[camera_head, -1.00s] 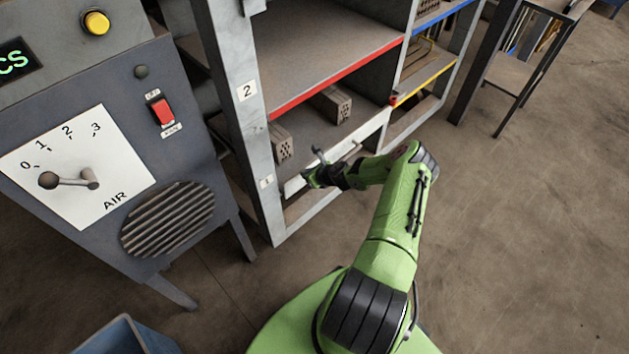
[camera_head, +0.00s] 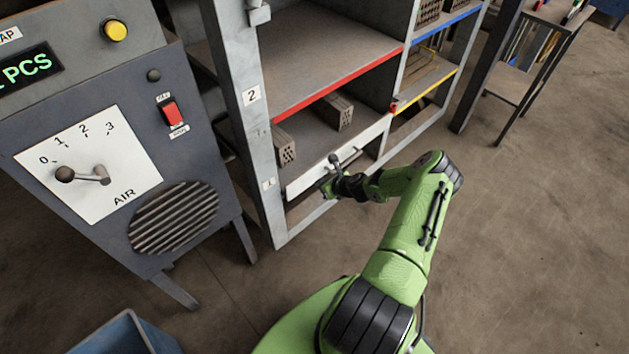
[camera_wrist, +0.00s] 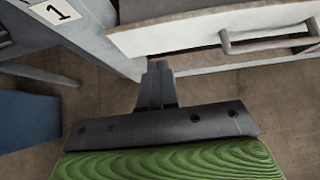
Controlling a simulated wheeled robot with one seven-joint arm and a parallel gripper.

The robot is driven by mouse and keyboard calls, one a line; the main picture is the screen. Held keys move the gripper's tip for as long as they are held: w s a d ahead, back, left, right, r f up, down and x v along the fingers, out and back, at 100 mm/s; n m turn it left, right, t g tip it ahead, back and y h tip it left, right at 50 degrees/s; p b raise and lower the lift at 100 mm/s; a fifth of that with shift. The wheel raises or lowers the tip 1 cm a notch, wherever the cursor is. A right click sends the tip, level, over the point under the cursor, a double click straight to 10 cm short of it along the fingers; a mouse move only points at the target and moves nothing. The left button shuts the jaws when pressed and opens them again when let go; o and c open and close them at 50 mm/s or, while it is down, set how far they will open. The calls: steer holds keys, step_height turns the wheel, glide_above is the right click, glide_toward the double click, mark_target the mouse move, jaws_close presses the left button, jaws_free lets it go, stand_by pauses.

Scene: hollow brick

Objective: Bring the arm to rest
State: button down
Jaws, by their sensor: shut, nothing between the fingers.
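My green arm (camera_head: 407,215) reaches from the base toward the shelf's lower front in the head view. My gripper (camera_head: 328,188) is in front of the white drawer front (camera_head: 310,177), near its handle (camera_head: 346,158). In the wrist view my gripper (camera_wrist: 158,72) is shut with its fingers together and nothing between them. The drawer front (camera_wrist: 180,36) and its bar handle (camera_wrist: 265,42) lie ahead of and to the right of the fingers there. I cannot tell whether the fingertips touch the drawer front.
A metal shelf (camera_head: 237,110) holds hollow bricks (camera_head: 338,110) on its lower level. A grey control cabinet (camera_head: 95,215) with a dial stands left. A blue bin (camera_head: 128,335) is at the bottom left. The floor (camera_head: 540,230) to the right is clear.

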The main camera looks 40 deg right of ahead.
steer(key=p+v, duration=0.1)
steer(key=v, duration=0.5)
steer(key=shift+f+p, duration=0.1)
steer(key=shift+p, duration=0.2)
steer(key=s+a+r+n+g+p, duration=0.1)
steer(key=a+r+n+g, duration=0.1)
steer(key=a+r+n, duration=0.65)
steer(key=a+r+n+g+p, duration=0.15)
steer(key=r+n, duration=0.45)
steer(key=r, duration=0.7)
steer(key=s+a+r+n+g+p, duration=0.1)
steer(key=a+r+n+g+p, duration=0.1)
steer(key=a+r+n, duration=0.7)
steer(key=s+a+r+n+p, duration=0.1)
steer(key=s+a+r+n, duration=0.1)
steer(key=s+r, duration=0.4)
steer(key=s+a+r+n+t, duration=0.1)
steer(key=s+a+r+n, duration=0.2)
steer(key=s+r+n, duration=0.2)
steer(key=s+a+r+n+h+p, duration=0.1)
steer(key=s+r+n, duration=0.3)
steer(key=s, duration=0.5)
step_height(320, 180, up, 3)
steer(key=shift+s+a+f+p, duration=0.1)
steer(key=shift+s+a+p, duration=0.2)
steer(key=shift+a, duration=0.45)
